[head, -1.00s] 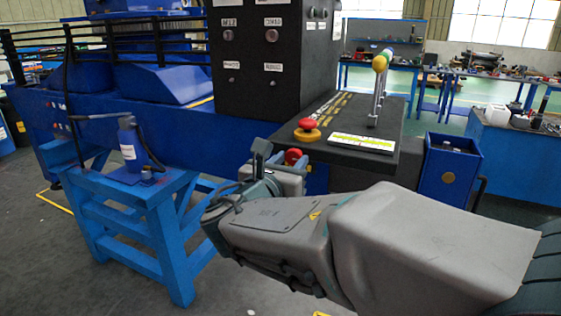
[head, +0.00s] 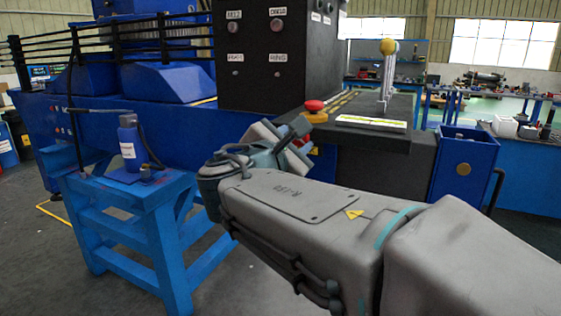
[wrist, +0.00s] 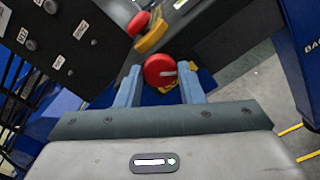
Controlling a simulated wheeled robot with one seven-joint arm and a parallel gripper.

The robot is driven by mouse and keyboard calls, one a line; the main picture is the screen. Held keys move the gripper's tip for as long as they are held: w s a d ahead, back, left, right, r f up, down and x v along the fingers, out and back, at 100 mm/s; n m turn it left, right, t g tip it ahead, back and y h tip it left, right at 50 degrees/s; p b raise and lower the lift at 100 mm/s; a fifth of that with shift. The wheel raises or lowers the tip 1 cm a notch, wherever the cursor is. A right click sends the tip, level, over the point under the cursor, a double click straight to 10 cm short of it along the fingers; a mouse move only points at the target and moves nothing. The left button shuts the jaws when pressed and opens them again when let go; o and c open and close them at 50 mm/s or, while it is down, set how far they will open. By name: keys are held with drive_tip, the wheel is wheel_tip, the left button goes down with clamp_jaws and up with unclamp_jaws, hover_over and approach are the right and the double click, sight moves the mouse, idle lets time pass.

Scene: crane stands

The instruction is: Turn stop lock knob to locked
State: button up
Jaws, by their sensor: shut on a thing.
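The stop lock knob (wrist: 160,72) is round and red with a short white bar on its face. In the wrist view it sits between the two blue-grey fingers of my gripper (wrist: 159,82), which are shut on its sides. The white bar lies nearly level across the picture. A yellow plate shows just below the knob. In the head view my gripper (head: 285,142) is at the front face of the black console (head: 375,150), tilted. It hides most of the knob there.
A red mushroom button (head: 314,106) on a yellow base stands on the console top, close above my gripper. Levers (head: 386,75) rise behind it. A blue bin (head: 463,167) is at the right.

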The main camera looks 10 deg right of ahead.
drive_tip(key=m+b, duration=1)
drive_tip(key=b, duration=0.1)
drive_tip(key=shift+f+b, duration=0.1)
drive_tip(key=shift+b, duration=0.3)
drive_tip(key=shift+m, duration=0.3)
drive_tip(key=o, duration=0.9)
drive_tip(key=shift+o, duration=0.2)
drive_tip(key=shift+s+a, duration=0.1)
drive_tip(key=shift+a, duration=0.05)
drive_tip(key=v, duration=0.7)
drive_tip(key=shift+b, duration=0.45)
drive_tip(key=shift+s, duration=0.1)
